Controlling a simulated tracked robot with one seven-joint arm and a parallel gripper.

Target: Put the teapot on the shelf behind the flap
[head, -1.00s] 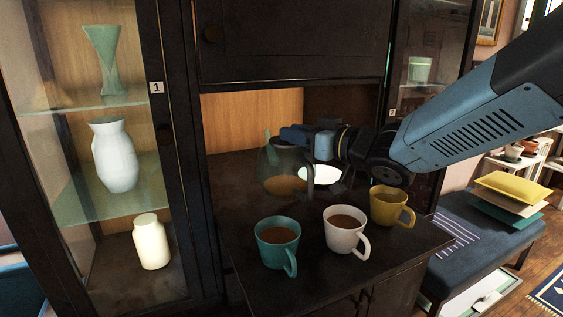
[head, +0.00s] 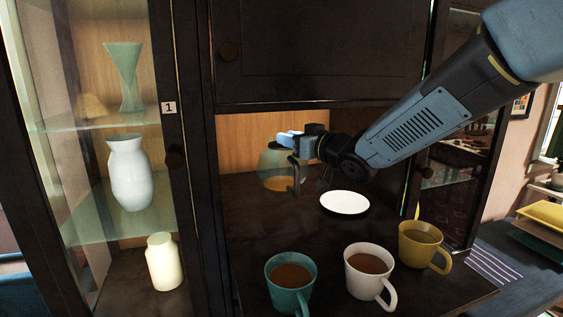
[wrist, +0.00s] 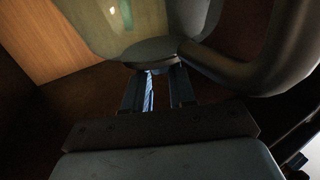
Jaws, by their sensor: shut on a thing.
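The teapot (head: 272,168) is a clear greenish glass pot with amber liquid at its bottom. In the head view it is at the left of the open cabinet recess, before the light wood back panel. My gripper (head: 295,150) is shut on the teapot, and the arm partly hides it. The wrist view shows the teapot's side (wrist: 110,30) just beyond the fingers (wrist: 152,80), and its curved handle to the right. I cannot tell whether its base touches the shelf (head: 265,210). The dark flap (head: 335,285) appears lowered flat in front of the recess.
A teal mug (head: 288,290), a white mug (head: 365,280) and a yellow mug (head: 420,245) stand along the front. A white plate (head: 345,202) lies behind them. A glass-fronted case with a white vase (head: 129,180) is at left. A dark panel (head: 320,50) hangs above the recess.

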